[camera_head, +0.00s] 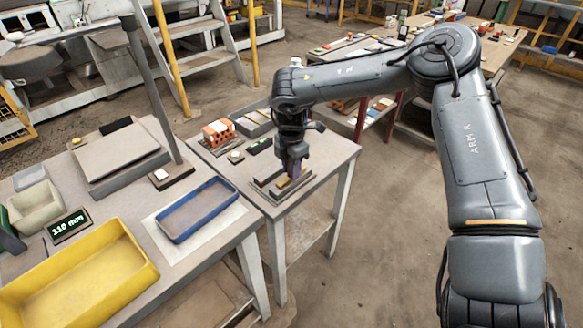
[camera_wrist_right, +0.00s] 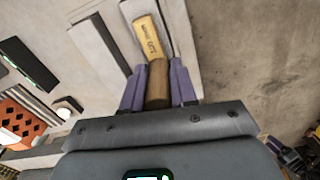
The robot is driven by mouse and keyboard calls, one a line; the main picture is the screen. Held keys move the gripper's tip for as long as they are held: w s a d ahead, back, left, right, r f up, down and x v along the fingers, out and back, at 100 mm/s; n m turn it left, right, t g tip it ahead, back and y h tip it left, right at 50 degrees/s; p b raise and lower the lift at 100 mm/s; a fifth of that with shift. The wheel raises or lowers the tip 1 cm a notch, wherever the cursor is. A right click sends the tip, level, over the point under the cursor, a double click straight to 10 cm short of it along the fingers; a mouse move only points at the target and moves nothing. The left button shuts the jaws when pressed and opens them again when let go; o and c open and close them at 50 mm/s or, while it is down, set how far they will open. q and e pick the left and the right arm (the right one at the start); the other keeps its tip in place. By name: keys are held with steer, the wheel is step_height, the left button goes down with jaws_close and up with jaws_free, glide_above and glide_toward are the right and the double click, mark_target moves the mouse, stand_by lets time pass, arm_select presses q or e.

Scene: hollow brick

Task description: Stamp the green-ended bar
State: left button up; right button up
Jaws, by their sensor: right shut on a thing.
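My right gripper (camera_head: 294,172) points down over a grey slotted fixture (camera_head: 265,188) on the small side table. In the right wrist view its purple fingers (camera_wrist_right: 158,92) are shut on a brown, rounded piece (camera_wrist_right: 157,75), which looks like a stamp handle. A yellow-tan bar (camera_wrist_right: 150,38) with small dark lettering lies in the fixture just beyond the piece; I cannot tell whether they touch. The bar shows in the head view (camera_head: 284,183) beside the fingers. No green end can be made out on it. My left gripper is not in view.
On the side table (camera_head: 322,150) stand an orange hollow brick (camera_head: 218,133), a grey tray (camera_head: 253,123) and a small round white item (camera_head: 236,157). The nearer bench holds a blue tray (camera_head: 197,208), a yellow tray (camera_head: 78,276) and a "110 mm" display (camera_head: 69,226).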

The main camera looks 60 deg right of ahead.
steer(key=shift+f, duration=0.1)
stand_by(0.4)
steer(key=shift+r+p, duration=0.35)
steer(key=shift+r, duration=0.15)
step_height(320, 180, up, 3)
steer(key=shift+f+p, duration=0.1)
steer(key=shift+p, duration=0.9)
step_height(320, 180, up, 3)
steer(key=shift+f+p, duration=0.2)
steer(key=shift+p, duration=0.8)
steer(key=shift+r, duration=0.4)
steer(key=shift+m, duration=0.3)
